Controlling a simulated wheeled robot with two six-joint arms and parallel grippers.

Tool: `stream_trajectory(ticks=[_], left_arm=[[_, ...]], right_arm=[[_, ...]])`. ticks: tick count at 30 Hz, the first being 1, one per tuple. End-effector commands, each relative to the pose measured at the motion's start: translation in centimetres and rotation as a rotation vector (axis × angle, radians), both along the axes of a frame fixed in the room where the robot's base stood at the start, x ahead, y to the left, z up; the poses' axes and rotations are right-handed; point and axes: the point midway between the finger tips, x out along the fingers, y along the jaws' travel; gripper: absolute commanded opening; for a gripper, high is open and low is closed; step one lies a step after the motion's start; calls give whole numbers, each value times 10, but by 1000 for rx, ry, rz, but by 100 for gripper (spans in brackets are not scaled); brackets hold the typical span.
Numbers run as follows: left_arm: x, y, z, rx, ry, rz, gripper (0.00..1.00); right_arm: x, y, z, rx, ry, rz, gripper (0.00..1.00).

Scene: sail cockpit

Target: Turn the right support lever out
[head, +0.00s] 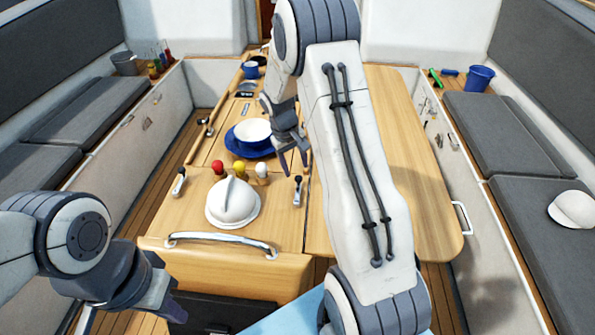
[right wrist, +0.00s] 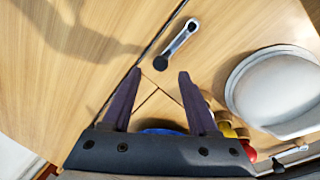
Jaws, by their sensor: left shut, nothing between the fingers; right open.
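The right support lever (head: 297,192), silver with a dark knob, lies on the table top near the seam, to the right of the white cap. In the right wrist view the lever (right wrist: 181,42) slants away from its knob, and the knob shows just beyond the gap between my fingertips. My right gripper (head: 293,172) is open and empty, above the table on the knob side of the lever, with no contact visible. My left gripper (head: 172,306) is shut and empty, low at the left front, away from the table top.
A white cap (head: 232,203), several coloured knobs (head: 238,169) and a blue plate with a bowl (head: 253,135) stand left of the lever. A second lever (head: 179,182) is at the left. A metal grab rail (head: 222,239) runs along the front. The right table leaf (head: 405,150) looks clear.

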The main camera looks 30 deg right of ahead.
Motion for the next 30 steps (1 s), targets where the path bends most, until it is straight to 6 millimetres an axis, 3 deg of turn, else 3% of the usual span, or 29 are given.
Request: stream_trajectory(ticks=[9,19,20,24,30], left_arm=[[0,0,14,0,0,-2,0],[0,0,14,0,0,-3,0],[0,0,14,0,0,-2,0],[0,0,14,0,0,-2,0],[0,0,14,0,0,-2,0]], right_arm=[[-1,-8,-41,0,1,0,60],[0,-9,-46,0,-2,0,60],[0,-8,-46,0,-2,0,56],[0,-8,-46,0,-2,1,2],[0,-8,-45,0,-1,1,0]])
